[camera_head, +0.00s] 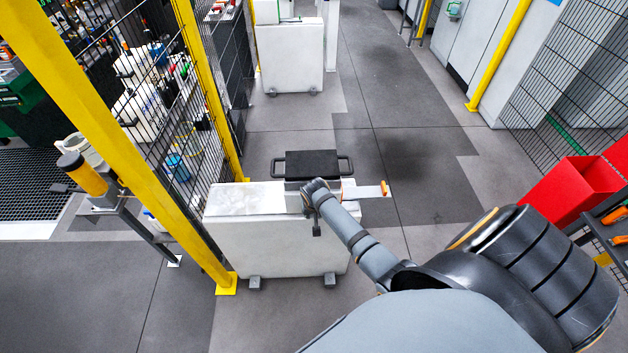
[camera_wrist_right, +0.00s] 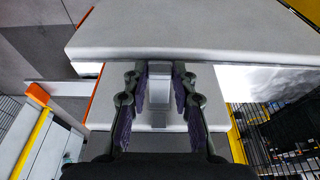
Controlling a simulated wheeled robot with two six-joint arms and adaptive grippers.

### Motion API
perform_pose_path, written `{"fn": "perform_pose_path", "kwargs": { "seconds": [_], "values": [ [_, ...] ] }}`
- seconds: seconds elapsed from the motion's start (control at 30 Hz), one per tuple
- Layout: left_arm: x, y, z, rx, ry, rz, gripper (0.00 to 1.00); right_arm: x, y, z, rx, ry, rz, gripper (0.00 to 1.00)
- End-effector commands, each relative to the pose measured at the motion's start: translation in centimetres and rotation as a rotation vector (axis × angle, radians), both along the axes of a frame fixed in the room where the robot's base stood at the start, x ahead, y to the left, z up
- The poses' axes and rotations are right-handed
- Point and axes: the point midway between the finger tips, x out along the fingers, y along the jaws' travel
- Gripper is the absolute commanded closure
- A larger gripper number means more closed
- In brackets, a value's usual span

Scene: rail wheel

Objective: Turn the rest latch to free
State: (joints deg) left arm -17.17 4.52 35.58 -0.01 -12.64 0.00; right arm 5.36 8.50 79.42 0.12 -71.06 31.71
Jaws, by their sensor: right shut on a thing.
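A small light-grey tab (camera_wrist_right: 159,88), which may be the rest latch, sits between the fingers of my right gripper (camera_wrist_right: 159,92) in the right wrist view. The gripper is shut on it. In the head view, my right gripper (camera_head: 316,207) is at the near edge of a white block (camera_head: 275,240), below a black pad with side handles (camera_head: 310,163). The wrist hides most of the tab there. A light bar with an orange end (camera_head: 384,188) sticks out to the right; the orange end also shows in the wrist view (camera_wrist_right: 38,93). My left gripper is not in view.
A yellow post (camera_head: 215,110) and mesh fence stand left of the block. A red bin (camera_head: 560,195) stands at the right. Another white block (camera_head: 290,58) is farther back. The grey floor between is clear.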

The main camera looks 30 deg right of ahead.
Motion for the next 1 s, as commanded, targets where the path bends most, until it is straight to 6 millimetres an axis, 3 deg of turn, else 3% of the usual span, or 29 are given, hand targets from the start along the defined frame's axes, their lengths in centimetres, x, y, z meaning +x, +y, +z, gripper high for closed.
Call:
{"fn": "perform_pose_path", "kwargs": {
  "seconds": [0.23, 0.83, 0.87, 1.0],
  "values": [
    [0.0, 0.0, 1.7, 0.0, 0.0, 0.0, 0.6, 0.4, -0.2, 0.8, 0.045, 0.073, 0.0, 1.0],
    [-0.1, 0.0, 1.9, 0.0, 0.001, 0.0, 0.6, 0.4, -0.2, 0.7, 0.062, 0.101, 0.0, 1.0],
    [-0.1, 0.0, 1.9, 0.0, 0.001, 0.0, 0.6, 0.4, -0.2, 0.7, 0.062, 0.101, 0.0, 0.7],
    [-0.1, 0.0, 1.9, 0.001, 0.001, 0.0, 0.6, 0.3, -0.2, 0.7, 0.062, 0.101, 0.0, 0.51]
  ]
}}
